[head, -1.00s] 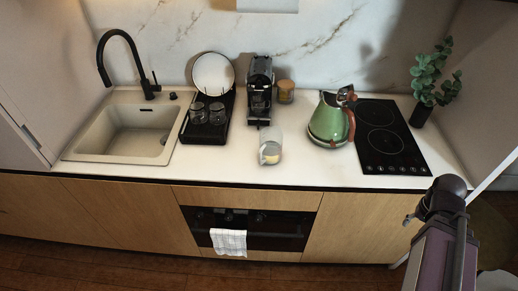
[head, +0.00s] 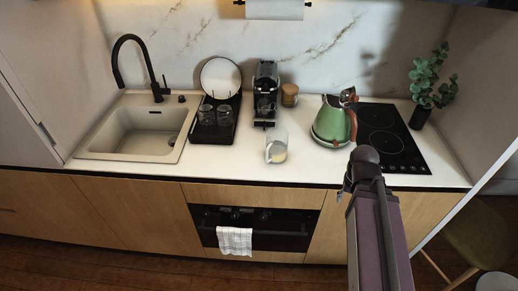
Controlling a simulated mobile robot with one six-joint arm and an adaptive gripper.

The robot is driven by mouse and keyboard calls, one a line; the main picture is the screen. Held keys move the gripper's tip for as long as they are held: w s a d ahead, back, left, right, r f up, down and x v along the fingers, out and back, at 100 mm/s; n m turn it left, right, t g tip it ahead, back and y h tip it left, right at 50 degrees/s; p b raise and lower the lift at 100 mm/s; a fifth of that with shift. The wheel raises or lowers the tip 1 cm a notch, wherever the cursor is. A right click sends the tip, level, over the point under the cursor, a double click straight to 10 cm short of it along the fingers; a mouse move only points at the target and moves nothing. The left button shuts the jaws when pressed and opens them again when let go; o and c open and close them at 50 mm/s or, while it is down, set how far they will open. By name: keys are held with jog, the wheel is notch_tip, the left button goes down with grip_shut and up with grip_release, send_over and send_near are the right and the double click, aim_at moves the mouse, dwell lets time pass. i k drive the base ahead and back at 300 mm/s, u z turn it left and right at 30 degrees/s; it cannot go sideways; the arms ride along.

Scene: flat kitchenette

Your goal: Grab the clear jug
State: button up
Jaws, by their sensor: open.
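The clear jug (head: 276,147) stands upright on the white counter, near its front edge and in front of the coffee machine. It is see-through, with something pale yellowish low in it, and its handle seems to be at the lower left. My arm rises from the bottom right. A small part of my gripper (head: 345,186) shows at the left of the arm's dark joint, in front of the counter edge. It is right of the jug in the picture and apart from it. The arm hides most of the gripper, and its fingertips are not clear.
A green kettle (head: 334,122) stands right of the jug, beside the black hob (head: 388,140). The coffee machine (head: 265,92), a wooden-lidded jar (head: 289,95) and a black rack (head: 222,131) with glasses and a plate stand behind or left. Bare counter surrounds the jug's front.

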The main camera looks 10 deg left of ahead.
aim_at(275, 151)
jog(key=u, duration=0.65)
jog(key=k, duration=0.95)
jog(key=z, duration=0.05)
jog(key=i, duration=0.8)
